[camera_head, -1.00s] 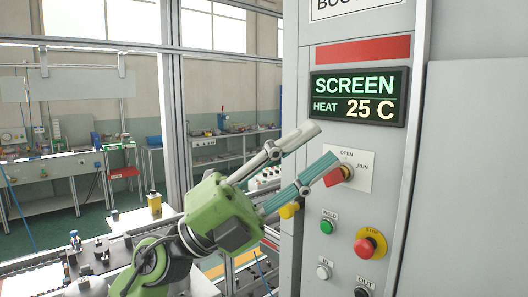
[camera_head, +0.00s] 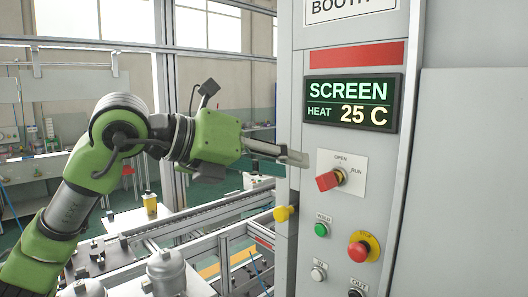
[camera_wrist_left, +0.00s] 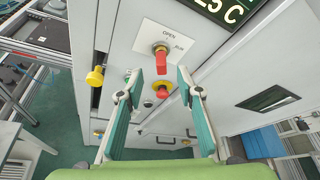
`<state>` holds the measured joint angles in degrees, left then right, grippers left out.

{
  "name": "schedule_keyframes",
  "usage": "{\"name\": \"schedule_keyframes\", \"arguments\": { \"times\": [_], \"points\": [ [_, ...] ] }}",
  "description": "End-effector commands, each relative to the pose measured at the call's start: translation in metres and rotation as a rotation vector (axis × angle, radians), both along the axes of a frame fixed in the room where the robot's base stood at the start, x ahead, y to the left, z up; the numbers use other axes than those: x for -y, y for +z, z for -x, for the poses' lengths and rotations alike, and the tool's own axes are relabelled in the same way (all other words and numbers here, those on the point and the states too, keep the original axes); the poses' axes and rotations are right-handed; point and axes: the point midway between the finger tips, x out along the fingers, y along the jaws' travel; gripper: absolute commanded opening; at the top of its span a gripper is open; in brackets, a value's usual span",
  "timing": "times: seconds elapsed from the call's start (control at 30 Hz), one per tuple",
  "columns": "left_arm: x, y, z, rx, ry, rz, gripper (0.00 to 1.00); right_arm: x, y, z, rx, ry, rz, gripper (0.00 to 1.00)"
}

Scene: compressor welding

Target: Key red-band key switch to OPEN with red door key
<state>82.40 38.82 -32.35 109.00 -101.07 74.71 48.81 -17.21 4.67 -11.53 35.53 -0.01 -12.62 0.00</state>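The key switch (camera_head: 341,174) sits on a white plate marked OPEN at the top and RUN at the right, on the grey cabinet with the red band (camera_head: 357,53). The red door key (camera_head: 328,181) sticks out of the switch. In the left wrist view the key (camera_wrist_left: 164,83) points down the picture from the switch (camera_wrist_left: 161,49). My left gripper (camera_head: 290,161) is left of the switch. In the wrist view its fingers (camera_wrist_left: 160,84) are open, one on each side of the key in the picture, with visible gaps. My right gripper is not in view.
Below the switch are a green WELD button (camera_head: 321,230) and a red stop button (camera_head: 362,247). A yellow knob (camera_head: 284,213) sticks out at the cabinet's left edge. The screen (camera_head: 352,103) above reads HEAT 25 C. A conveyor frame (camera_head: 215,215) lies left.

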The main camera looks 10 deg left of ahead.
Motion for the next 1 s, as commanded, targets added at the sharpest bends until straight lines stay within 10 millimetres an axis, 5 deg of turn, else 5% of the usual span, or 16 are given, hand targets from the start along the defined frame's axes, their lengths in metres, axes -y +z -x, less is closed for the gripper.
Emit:
{"name": "schedule_keyframes", "arguments": {
  "times": [0.4, 0.87, 1.0],
  "points": [
    [0.052, -0.022, -0.046, -0.002, -0.004, 0.001, 0.33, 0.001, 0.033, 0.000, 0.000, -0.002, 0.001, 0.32],
    [0.062, -0.029, -0.056, 0.001, -0.003, 0.001, 0.33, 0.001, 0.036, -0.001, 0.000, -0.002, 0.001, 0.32],
    [0.062, -0.029, -0.055, 0.001, -0.003, 0.001, 0.05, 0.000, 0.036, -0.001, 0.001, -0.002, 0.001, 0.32]
  ]
}}
